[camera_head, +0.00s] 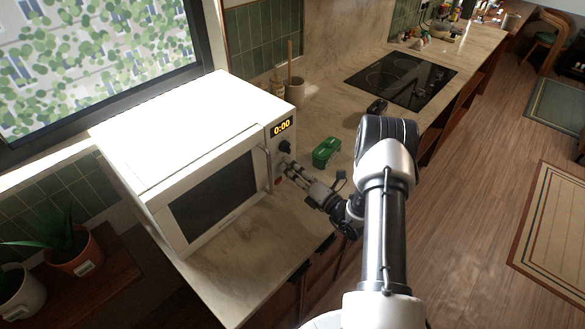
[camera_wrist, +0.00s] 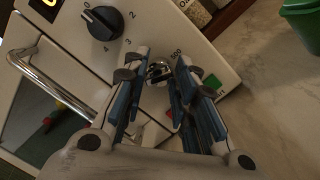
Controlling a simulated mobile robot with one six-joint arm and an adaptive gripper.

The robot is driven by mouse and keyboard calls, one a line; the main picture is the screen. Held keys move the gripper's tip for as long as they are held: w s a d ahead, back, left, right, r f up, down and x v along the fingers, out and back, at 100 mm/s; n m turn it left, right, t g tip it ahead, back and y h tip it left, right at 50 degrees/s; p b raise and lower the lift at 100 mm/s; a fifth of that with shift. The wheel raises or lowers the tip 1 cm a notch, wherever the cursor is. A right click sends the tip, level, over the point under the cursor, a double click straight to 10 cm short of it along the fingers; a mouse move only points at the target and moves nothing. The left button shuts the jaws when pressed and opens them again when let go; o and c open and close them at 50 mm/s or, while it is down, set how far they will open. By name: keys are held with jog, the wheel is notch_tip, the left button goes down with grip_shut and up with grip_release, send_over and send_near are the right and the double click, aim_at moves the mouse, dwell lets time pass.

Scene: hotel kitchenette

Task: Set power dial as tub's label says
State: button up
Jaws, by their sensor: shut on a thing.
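The microwave (camera_head: 205,160) is white, with its door shut and a display reading 0:00. Its upper black dial (camera_wrist: 101,22) has numbers around it, 3 and 4 among them, and also shows in the head view (camera_head: 285,147). Below it is a second, shiny dial (camera_wrist: 160,70) with 500 printed close by; its pointer setting cannot be read. My gripper (camera_wrist: 158,82) is shut on this lower dial, one finger on each side. In the head view my gripper (camera_head: 290,169) covers that dial. The green tub (camera_head: 326,153) stands on the counter right of the microwave; its label is not legible.
The microwave's door handle (camera_wrist: 65,75) lies close left of my fingers. A green mark (camera_wrist: 212,80) is on the panel at right. A utensil crock (camera_head: 292,91), a dark object (camera_head: 377,107) and the hob (camera_head: 400,80) are farther back. Counter in front of the tub is clear.

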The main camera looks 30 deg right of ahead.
jog(key=m+h+p, duration=0.1)
jog(key=m+p, duration=0.1)
jog(key=m, duration=0.5)
jog(key=shift+a, duration=0.1)
jog(key=m+p, duration=0.1)
jog(key=m, duration=0.5)
jog(key=shift+g+h+p, duration=0.3)
jog(key=shift+g+p, duration=0.05)
jog(key=shift+g, duration=0.05)
jog(key=shift+m, duration=0.3)
jog(key=o, duration=1)
jog(key=shift+o, duration=0.2)
jog(key=shift+s, duration=0.1)
jog(key=v, duration=1.2)
jog(key=shift+r, duration=0.1)
